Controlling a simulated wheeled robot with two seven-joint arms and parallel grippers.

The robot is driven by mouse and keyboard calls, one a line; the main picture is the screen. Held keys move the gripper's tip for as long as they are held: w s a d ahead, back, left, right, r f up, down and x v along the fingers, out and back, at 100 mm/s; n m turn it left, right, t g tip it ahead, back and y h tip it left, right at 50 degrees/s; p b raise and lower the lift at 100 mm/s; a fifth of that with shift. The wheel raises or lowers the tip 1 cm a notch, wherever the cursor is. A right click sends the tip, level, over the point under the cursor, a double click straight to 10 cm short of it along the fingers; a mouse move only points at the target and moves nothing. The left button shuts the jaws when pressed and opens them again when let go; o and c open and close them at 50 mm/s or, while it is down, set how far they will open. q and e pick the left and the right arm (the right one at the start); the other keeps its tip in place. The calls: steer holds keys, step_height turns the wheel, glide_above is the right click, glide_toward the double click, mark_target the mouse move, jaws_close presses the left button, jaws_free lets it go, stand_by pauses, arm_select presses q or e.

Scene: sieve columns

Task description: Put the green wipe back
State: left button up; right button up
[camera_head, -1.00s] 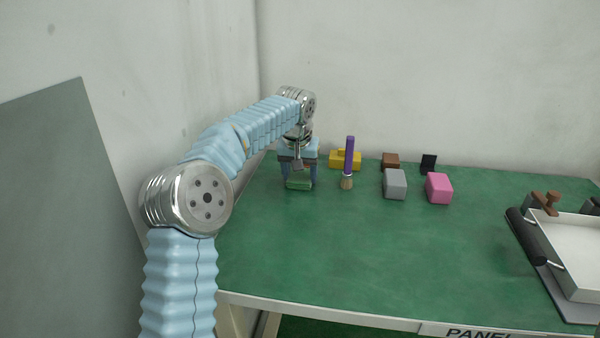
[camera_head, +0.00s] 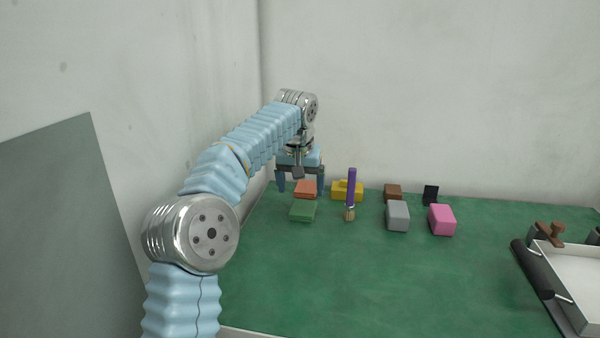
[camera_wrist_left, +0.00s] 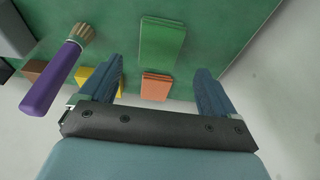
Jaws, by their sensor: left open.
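The green wipe (camera_head: 303,211) lies on the green table, in front of an orange block (camera_head: 305,188). In the left wrist view the green wipe (camera_wrist_left: 162,44) is a flat block, apart from both fingers and beyond their tips. The orange block (camera_wrist_left: 156,87) shows between the fingers there. My left gripper (camera_head: 301,190) is open and empty, raised at the back left of the table, above and behind the green wipe. Its two blue fingers also show in the left wrist view (camera_wrist_left: 158,75). My right gripper is not in view.
A purple-handled brush (camera_head: 351,190) stands upright right of the wipe, near a yellow block (camera_head: 343,190). Brown (camera_head: 392,191), black (camera_head: 430,194), grey (camera_head: 397,216) and pink (camera_head: 442,220) blocks are further right. A white tray (camera_head: 575,300) is at far right. The table's front is clear.

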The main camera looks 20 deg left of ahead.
arm_select(q)
steer(key=v, duration=0.5)
